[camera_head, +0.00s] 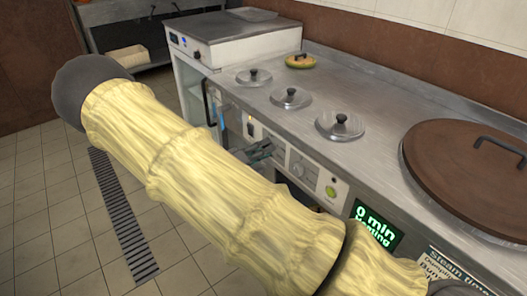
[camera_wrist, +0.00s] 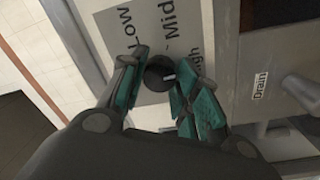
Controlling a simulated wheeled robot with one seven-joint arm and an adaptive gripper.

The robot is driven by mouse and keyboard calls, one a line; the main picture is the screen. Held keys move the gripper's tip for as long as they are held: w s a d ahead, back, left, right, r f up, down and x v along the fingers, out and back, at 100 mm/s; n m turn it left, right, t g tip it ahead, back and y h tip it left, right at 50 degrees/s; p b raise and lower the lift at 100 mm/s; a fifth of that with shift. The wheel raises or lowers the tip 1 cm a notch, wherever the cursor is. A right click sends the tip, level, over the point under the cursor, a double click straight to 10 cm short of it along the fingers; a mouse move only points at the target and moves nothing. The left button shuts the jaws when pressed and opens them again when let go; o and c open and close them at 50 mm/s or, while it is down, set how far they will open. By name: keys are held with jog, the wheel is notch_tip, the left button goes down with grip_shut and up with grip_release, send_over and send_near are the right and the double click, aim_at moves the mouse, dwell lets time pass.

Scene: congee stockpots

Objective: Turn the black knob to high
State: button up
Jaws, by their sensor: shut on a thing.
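The black knob (camera_wrist: 159,73) shows in the wrist view on a grey plate (camera_wrist: 148,25) marked Low, Mid and High. A short white mark on the knob points to the right, on the side of the High label; its exact setting is hard to tell. My gripper (camera_wrist: 160,82) has its teal-padded fingers on either side of the knob and is shut on it. The right finger partly covers the High label. In the head view my gripper (camera_head: 261,151) is at the counter's front panel, and the black knob cannot be made out there.
A panel (camera_head: 305,168) with a pale dial and green button sits right of my gripper. Several small lidded pots (camera_head: 291,97) and a large brown lid (camera_head: 468,172) are on the steel counter (camera_head: 385,90). A Drain label (camera_wrist: 261,84) is right of the knob.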

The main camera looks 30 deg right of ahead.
jog(key=shift+m, duration=0.4)
jog(key=o, duration=1)
jog(key=a, duration=1.2)
jog(key=shift+s+f, duration=0.25)
jog(key=shift+f, duration=0.1)
